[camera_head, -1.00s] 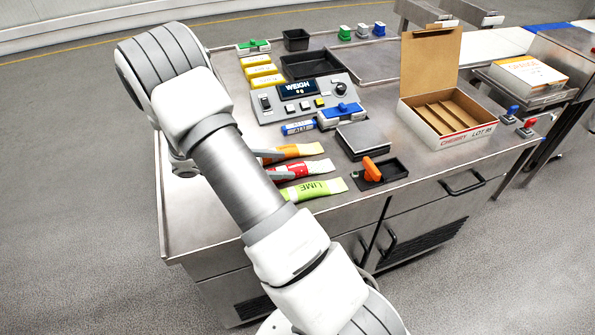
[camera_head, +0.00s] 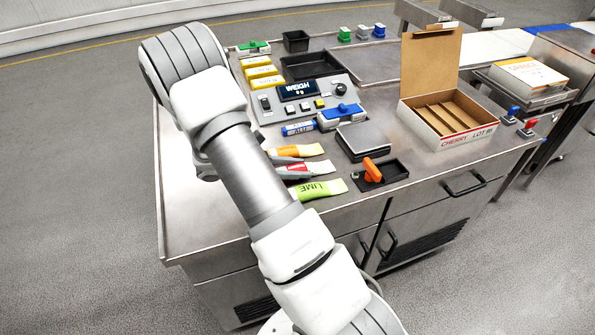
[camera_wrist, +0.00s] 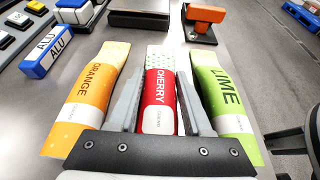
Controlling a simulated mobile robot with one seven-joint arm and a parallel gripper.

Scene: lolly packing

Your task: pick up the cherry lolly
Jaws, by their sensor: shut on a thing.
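The cherry lolly (camera_wrist: 159,98) is a red wrapper with a white dotted end, lying between orange and lime wrappers in the wrist view. My gripper (camera_wrist: 160,98) has its grey fingers on either side of the cherry wrapper, shut on it. In the head view the cherry lolly (camera_head: 298,170) lies in the row on the steel bench, partly behind my arm. I cannot tell whether the lolly is clear of the bench.
The orange lolly (camera_wrist: 92,85) and lime lolly (camera_wrist: 225,100) lie close on either side. An orange-handled tool (camera_head: 371,170) stands to the right of the row. An open cherry box (camera_head: 447,140) is at the right. A control panel (camera_head: 300,97) stands behind.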

